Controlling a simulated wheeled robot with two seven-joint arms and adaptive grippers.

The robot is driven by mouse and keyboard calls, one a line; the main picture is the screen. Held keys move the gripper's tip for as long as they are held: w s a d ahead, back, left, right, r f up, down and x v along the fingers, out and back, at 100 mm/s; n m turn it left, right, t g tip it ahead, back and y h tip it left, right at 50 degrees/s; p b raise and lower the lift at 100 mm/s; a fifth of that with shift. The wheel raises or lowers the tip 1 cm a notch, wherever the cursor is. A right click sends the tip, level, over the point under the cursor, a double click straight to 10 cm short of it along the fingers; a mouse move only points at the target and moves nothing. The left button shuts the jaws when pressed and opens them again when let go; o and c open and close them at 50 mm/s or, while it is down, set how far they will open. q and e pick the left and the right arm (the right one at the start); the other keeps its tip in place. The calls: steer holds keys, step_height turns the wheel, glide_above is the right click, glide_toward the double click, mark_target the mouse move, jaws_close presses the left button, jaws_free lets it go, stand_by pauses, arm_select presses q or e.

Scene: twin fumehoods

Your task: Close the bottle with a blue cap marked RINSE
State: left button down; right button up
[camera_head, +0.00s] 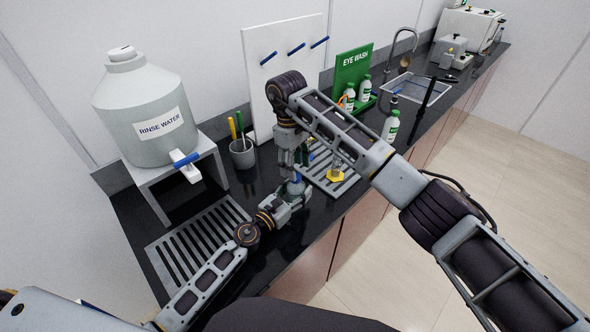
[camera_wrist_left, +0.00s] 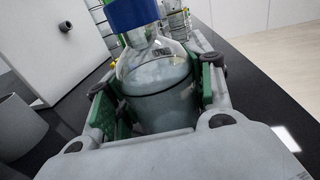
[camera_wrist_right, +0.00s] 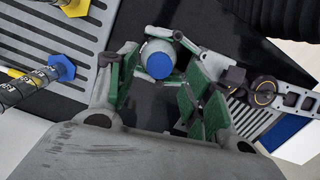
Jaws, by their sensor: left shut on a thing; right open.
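A clear glass bottle (camera_wrist_left: 155,85) with pale contents stands upright between the green pads of my left gripper (camera_head: 295,188), which is shut on its body. A blue cap (camera_wrist_left: 135,12) sits at the bottle's mouth. From above, the right wrist view shows the round blue cap (camera_wrist_right: 160,66) over the bottle's shoulder. I cannot tell how tightly it is seated, and no RINSE marking is readable. My right gripper (camera_head: 288,152) points down above the bottle. Its jaws are open, with the cap between and below them, apart from the pads. The arms mostly hide the bottle in the head view.
A slotted rack (camera_head: 350,180) with graduated cylinders, one yellow-based (camera_head: 336,174), stands close to the right. A rinse water tank (camera_head: 150,115) on a stand, a pen cup (camera_head: 243,153) and a white pegboard (camera_head: 270,70) are nearby. The dark counter's front edge is close.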

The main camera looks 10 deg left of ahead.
steer(key=shift+r, duration=0.75)
